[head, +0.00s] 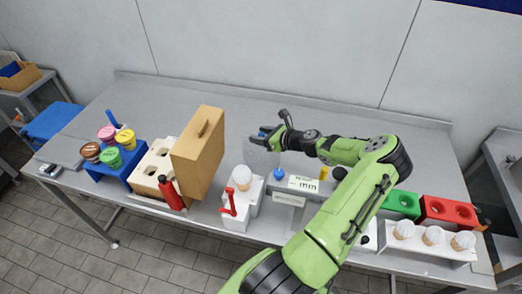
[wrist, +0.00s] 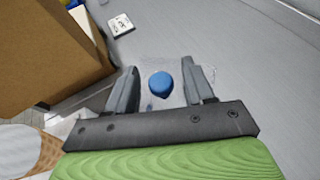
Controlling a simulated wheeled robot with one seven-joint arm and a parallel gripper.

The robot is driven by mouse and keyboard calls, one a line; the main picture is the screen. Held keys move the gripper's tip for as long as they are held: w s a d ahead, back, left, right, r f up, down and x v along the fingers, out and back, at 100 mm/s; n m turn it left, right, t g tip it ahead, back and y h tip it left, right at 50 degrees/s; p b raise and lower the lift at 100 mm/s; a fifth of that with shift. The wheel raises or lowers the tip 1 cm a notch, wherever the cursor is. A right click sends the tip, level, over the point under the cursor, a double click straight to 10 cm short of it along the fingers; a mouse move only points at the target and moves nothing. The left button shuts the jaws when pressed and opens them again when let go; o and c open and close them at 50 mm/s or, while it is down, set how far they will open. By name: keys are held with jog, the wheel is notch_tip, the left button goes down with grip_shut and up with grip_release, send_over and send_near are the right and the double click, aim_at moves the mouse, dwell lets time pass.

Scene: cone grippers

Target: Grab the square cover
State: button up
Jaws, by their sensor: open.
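A clear, faint box-like cover (head: 258,156) stands on the metal table near the middle in the head view; I take it as the square cover. A blue knob (wrist: 160,84) shows between my fingers in the wrist view and seems to be the cover's top knob. My gripper (head: 262,135) is at the top of the cover, fingers apart. In the wrist view my gripper (wrist: 160,68) is open, with a gap on both sides of the knob. The clear walls are hard to make out.
A tall tan case (head: 198,155) with a handle stands close left of my gripper. A white stand (head: 240,208) with an ice cream cone is in front. A scale (head: 300,184) and a blue round item (head: 278,173) lie nearby. The table behind is clear.

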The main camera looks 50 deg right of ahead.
grip_shut()
dwell(0.5)
